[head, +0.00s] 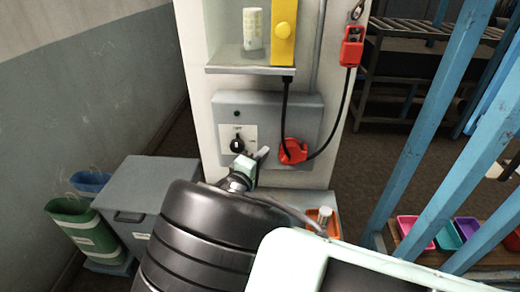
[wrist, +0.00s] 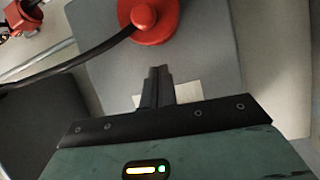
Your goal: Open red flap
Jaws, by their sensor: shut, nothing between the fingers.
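A red round piece (head: 292,151) with a black cable running into it is on the right of a grey wall panel (head: 270,103). It also shows at the top of the wrist view (wrist: 157,18). I cannot tell whether this is the flap or a plug in front of it. My gripper (head: 262,154) is just left of and slightly below it, in front of the panel. In the wrist view my closed fingers (wrist: 158,72) point up towards the red piece, with a visible gap. They hold nothing.
A black knob (head: 237,145) is on the panel's left. Above is a shelf (head: 245,70) with a yellow box (head: 284,35). A second red connector (head: 351,48) hangs upper right. A grey bin (head: 150,195) stands left; blue posts (head: 440,120) stand right.

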